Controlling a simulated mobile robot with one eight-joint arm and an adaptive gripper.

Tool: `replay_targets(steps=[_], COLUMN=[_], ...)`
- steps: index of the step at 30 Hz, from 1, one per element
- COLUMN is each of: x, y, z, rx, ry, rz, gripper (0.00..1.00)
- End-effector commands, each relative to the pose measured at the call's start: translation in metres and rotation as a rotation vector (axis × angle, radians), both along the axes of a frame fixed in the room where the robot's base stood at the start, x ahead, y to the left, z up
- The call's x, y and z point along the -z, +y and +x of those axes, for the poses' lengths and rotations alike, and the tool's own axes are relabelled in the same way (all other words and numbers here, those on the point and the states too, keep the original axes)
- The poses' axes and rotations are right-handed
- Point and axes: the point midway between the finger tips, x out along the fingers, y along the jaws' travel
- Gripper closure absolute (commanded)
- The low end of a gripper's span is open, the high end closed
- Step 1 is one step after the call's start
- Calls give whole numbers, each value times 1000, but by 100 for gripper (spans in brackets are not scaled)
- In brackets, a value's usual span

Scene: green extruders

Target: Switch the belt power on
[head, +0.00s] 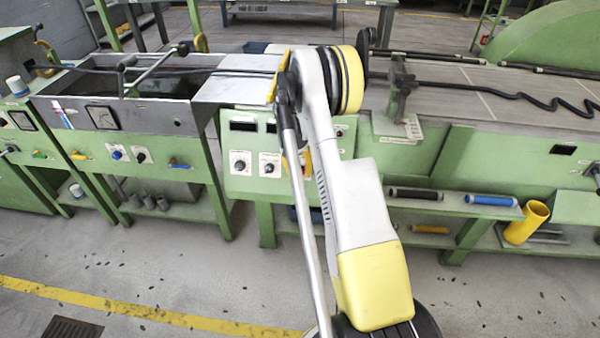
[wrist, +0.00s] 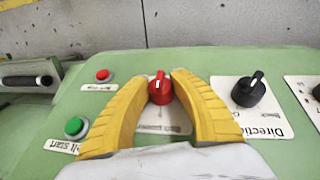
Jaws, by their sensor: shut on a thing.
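The red rotary knob (wrist: 160,93) with a white pointer mark sits on a white label plate on a green panel in the wrist view. Its pointer mark points toward the top of the picture. My gripper (wrist: 160,76) has its yellow fingers shut on the red knob, one on each side.
Left of my fingers are a green button (wrist: 75,127) labelled "start" and a red button (wrist: 103,75). Right is a black knob (wrist: 249,89) labelled "Direction". A black handle (wrist: 27,81) is at far left. Green extruder machines (head: 165,115) surround my arm; floor shows in front.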

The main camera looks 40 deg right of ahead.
Motion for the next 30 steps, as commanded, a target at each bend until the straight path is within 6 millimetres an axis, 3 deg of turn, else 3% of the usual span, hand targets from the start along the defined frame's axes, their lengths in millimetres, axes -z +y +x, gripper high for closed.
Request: replay_targets(steps=[11,30], x=[0,2], y=[-2,-2], z=[-1,-1], rx=[70,286], ry=[-130,-543], rz=[109,461], gripper=[100,100])
